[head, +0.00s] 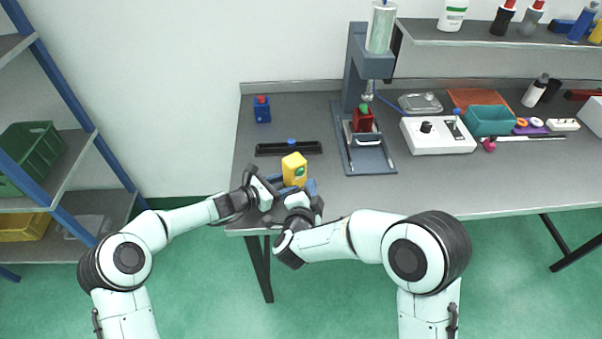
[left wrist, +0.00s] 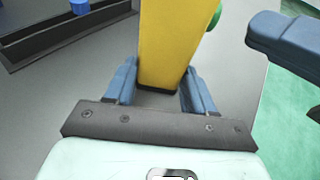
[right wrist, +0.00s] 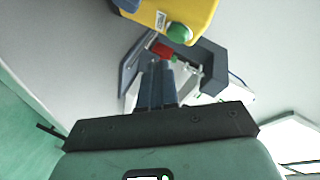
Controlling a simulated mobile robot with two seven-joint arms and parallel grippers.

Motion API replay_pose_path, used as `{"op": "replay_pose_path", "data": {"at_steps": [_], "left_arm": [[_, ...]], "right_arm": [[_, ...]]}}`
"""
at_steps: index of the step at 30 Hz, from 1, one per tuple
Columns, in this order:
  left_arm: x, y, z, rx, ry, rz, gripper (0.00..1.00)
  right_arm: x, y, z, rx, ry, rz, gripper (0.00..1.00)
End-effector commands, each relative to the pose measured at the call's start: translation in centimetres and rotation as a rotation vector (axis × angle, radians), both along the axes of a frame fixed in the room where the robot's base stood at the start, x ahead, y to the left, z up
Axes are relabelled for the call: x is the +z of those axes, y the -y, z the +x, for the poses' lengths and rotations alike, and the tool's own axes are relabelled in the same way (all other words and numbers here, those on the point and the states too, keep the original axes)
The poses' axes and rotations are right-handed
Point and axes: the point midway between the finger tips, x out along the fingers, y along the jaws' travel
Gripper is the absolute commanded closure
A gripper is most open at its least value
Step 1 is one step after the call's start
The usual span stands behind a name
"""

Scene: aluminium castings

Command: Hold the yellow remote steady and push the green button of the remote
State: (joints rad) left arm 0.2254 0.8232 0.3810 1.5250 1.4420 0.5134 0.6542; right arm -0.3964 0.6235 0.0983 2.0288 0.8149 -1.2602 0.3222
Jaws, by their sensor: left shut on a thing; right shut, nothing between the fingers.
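The yellow remote (head: 294,167) stands near the table's front left edge in the head view. My left gripper (left wrist: 160,88) is shut on the yellow remote (left wrist: 172,40), with one finger on each side of it. The green button (right wrist: 178,32) sits on the remote's face in the right wrist view, and its edge shows in the left wrist view (left wrist: 216,15). My right gripper (right wrist: 160,68) is shut and empty, its fingertips just short of the remote and below the button in that picture. A visible gap separates the fingertips from the button.
A black tray (head: 268,150) lies behind the remote. A press (head: 357,70) with a red part (head: 362,121) stands to the right. A white control box (head: 437,140) and a teal bin (head: 489,121) are further right. The table's front right is clear.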

Motion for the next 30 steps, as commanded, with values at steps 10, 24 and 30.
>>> {"op": "replay_pose_path", "data": {"at_steps": [10, 24, 30], "left_arm": [[-0.02, -0.02, 0.01, 0.001, 0.000, 0.000, 0.63], [-0.02, -0.02, 0.01, 0.001, 0.000, 0.000, 0.63], [-0.02, -0.02, 0.01, 0.001, 0.000, 0.000, 0.63]], "right_arm": [[-0.05, -0.66, 1.20, 0.001, -0.002, 0.000, 1.00], [-0.02, -0.65, 1.18, 0.001, -0.002, 0.000, 1.00], [-0.02, -0.65, 1.18, 0.001, -0.001, -0.001, 1.00]]}}
